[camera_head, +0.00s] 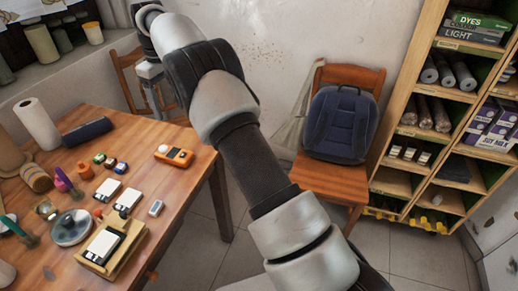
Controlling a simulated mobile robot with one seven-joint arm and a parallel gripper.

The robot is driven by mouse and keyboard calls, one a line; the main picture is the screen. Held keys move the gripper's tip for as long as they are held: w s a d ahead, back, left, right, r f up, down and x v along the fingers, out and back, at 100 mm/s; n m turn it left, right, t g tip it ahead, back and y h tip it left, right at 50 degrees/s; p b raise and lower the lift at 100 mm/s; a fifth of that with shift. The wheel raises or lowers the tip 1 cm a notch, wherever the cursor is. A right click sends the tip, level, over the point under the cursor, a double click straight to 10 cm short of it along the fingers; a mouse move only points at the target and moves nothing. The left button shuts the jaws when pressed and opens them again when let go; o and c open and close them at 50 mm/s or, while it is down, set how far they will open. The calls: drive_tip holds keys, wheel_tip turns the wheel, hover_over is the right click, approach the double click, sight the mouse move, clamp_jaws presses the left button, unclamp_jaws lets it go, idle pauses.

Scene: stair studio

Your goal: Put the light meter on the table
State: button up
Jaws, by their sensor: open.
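An orange light meter (176,156) with a dark face and a white dome lies on the wooden table (180,193), near its right edge. My gripper (156,107) is small in the picture, beyond the table's far edge and in front of a chair. It points down, is open, and appears empty. It is apart from the light meter. My own arm crosses the middle of the view and hides part of the wall and floor.
The table's left side is crowded with a paper towel roll (36,124), a dark blue cylinder (87,132), cards, small jars and a wooden holder (112,247). A chair (330,180) with a navy backpack (342,124) and a shelf (425,105) stand at right.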

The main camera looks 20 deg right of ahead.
drive_tip(key=s+d+r+m+t, duration=0.1)
drive_tip(key=s+d+r+m, duration=0.1)
drive_tip(key=s+d+r, duration=0.5)
drive_tip(key=s+d+r+m+t, duration=0.1)
drive_tip(key=s+d+r+m, duration=0.25)
drive_tip(key=s+r, duration=0.65)
drive_tip(key=s+d+f+m+t, duration=0.1)
drive_tip(key=s+d+f, duration=0.1)
drive_tip(key=s, duration=0.6)
drive_tip(key=s+d+f+m+t, duration=0.1)
drive_tip(key=s+d, duration=0.1)
drive_tip(key=s, duration=0.6)
drive_tip(key=s+d+f+m+t, duration=0.1)
drive_tip(key=s+d+f, duration=0.1)
drive_tip(key=s, duration=0.6)
drive_tip(key=shift+s+d+f, duration=0.15)
drive_tip(key=shift+s+f, duration=0.15)
drive_tip(key=shift+f, duration=0.05)
drive_tip(key=shift+m, duration=0.25)
